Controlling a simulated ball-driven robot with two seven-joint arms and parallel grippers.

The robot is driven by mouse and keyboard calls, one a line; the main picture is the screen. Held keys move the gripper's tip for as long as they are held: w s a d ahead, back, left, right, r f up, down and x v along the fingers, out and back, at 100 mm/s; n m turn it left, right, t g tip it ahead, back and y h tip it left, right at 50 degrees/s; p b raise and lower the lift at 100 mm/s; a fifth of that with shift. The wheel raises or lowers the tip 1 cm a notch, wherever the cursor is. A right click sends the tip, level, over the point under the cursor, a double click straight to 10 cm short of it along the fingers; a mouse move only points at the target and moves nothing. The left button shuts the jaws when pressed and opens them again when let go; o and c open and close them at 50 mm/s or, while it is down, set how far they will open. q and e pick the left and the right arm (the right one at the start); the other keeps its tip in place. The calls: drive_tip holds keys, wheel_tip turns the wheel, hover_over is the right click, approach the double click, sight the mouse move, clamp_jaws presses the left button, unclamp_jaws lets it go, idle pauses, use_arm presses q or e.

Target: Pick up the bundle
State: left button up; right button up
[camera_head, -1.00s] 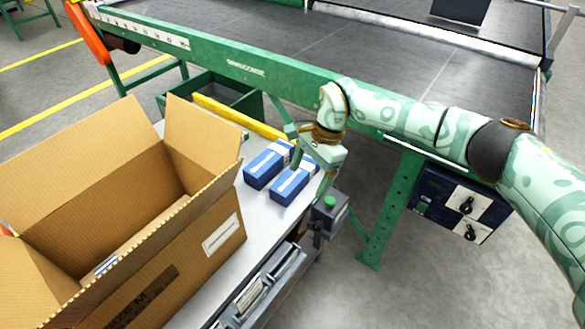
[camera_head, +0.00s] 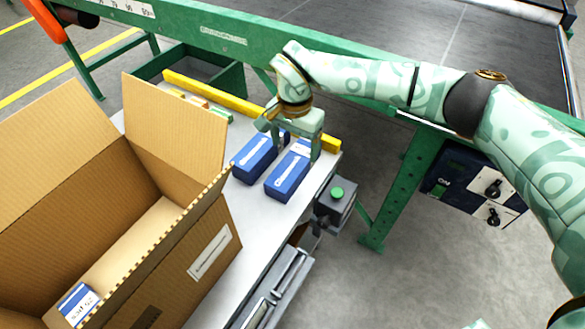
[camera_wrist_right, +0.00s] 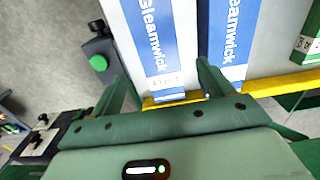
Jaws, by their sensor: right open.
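Two blue-and-white bundles lie side by side on the grey table, a left one (camera_head: 254,160) and a right one (camera_head: 287,178). In the right wrist view both the nearer bundle (camera_wrist_right: 150,40) and its neighbour (camera_wrist_right: 232,35) read "Gleamwick". My right gripper (camera_head: 297,146) is open at the far end of the right bundle. In the wrist view my right gripper (camera_wrist_right: 168,85) has one finger at that bundle's outer side and the other by the gap between the bundles. I cannot tell how low the fingertips are. My left gripper is not in view.
An open cardboard carton (camera_head: 190,235) stands left of the bundles, with a blue-and-white pack (camera_head: 78,303) inside. A yellow rail (camera_head: 225,100) edges the table's back. A control box with a green button (camera_head: 337,194) is right of the bundles. The green conveyor frame (camera_head: 220,35) runs behind.

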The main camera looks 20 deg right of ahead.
sight(294, 161)
wheel_tip(294, 161, down, 5)
drive_tip(key=shift+f+b, duration=0.1)
drive_tip(key=shift+b, duration=1.15)
drive_tip(key=shift+f, duration=0.2)
drive_tip(key=shift+r, duration=0.2)
drive_tip(key=c, duration=1.2)
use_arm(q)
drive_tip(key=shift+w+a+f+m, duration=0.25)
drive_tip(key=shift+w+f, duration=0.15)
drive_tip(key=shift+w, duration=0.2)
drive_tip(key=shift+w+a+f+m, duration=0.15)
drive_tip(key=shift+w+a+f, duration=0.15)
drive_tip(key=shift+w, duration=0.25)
use_arm(e)
drive_tip(key=shift+c, duration=0.2)
drive_tip(key=shift+r, duration=0.1)
